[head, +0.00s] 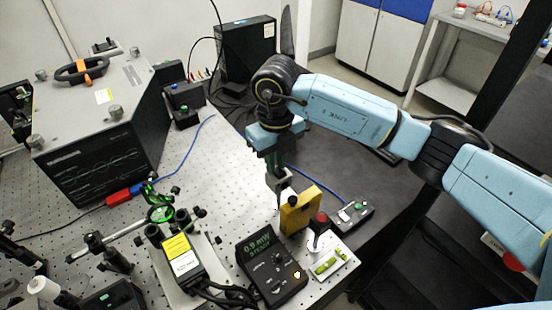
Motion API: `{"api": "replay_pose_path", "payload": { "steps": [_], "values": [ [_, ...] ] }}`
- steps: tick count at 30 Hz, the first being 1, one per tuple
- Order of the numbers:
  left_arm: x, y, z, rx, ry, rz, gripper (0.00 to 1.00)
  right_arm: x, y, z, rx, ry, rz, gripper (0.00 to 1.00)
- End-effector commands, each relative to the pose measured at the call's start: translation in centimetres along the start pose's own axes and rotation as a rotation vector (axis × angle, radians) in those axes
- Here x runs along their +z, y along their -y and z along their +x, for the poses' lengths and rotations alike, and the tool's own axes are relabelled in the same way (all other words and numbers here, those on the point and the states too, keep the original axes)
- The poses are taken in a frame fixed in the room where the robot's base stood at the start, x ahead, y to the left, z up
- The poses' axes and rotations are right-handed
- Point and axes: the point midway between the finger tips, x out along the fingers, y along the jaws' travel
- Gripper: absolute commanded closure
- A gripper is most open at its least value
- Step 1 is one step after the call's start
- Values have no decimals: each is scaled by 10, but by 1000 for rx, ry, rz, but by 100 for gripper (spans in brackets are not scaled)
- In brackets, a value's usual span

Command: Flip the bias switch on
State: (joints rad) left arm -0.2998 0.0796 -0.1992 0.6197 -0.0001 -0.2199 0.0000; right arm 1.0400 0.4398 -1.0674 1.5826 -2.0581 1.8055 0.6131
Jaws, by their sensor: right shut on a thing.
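My right gripper (277,188) reaches down from its arm to the left side of an upright yellow box (301,211) on the bench. Its fingers are shut on a small part at the box's upper left side, which they mostly hide. I cannot make out a bias switch lever or its position. A small grey control box (354,215) with green and dark controls lies right of the yellow box. My left gripper is not in view.
An oscilloscope-like instrument (101,148) stands at left. The perforated bench (215,165) is clear in the middle.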

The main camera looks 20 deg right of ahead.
Motion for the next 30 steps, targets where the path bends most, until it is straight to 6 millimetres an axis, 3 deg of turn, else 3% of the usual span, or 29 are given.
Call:
{"api": "replay_pose_path", "payload": {
  "steps": [15, 26, 27, 30],
  "values": [
    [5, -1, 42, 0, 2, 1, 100, -7, 1, 1, -1, 244, 0, 100],
    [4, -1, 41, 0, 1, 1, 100, -7, 0, -2, 1, 261, 1, 100],
    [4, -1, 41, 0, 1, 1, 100, -7, 0, -2, 1, 261, 1, 82],
    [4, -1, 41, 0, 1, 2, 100, -7, 0, -2, 0, 261, 0, 69]
  ]
}}
